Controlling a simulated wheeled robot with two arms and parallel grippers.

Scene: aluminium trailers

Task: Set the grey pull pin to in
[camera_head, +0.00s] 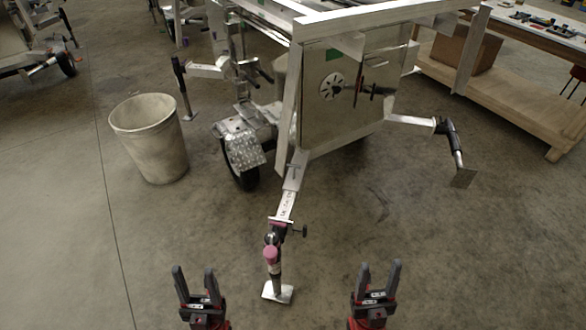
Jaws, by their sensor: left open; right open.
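A small dark grey pin with a knob (303,231) sticks out to the right from the bracket of the front jack (275,262); it looks like the pull pin, but it is too small to tell how far in it sits. The jack has a pink-purple cap and stands upright on a flat metal foot, at the end of a metal arm of the trailer (290,190). My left gripper (194,277) is open and empty, at the lower left of the jack. My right gripper (380,270) is open and empty, at the lower right of the pin. Neither gripper touches the jack.
A pale bin (150,138) stands at the left. A second jack (453,145) on a side arm extends to the right, its foot tilted. A wooden bench (520,100) stands behind at the right. The floor around my grippers is clear.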

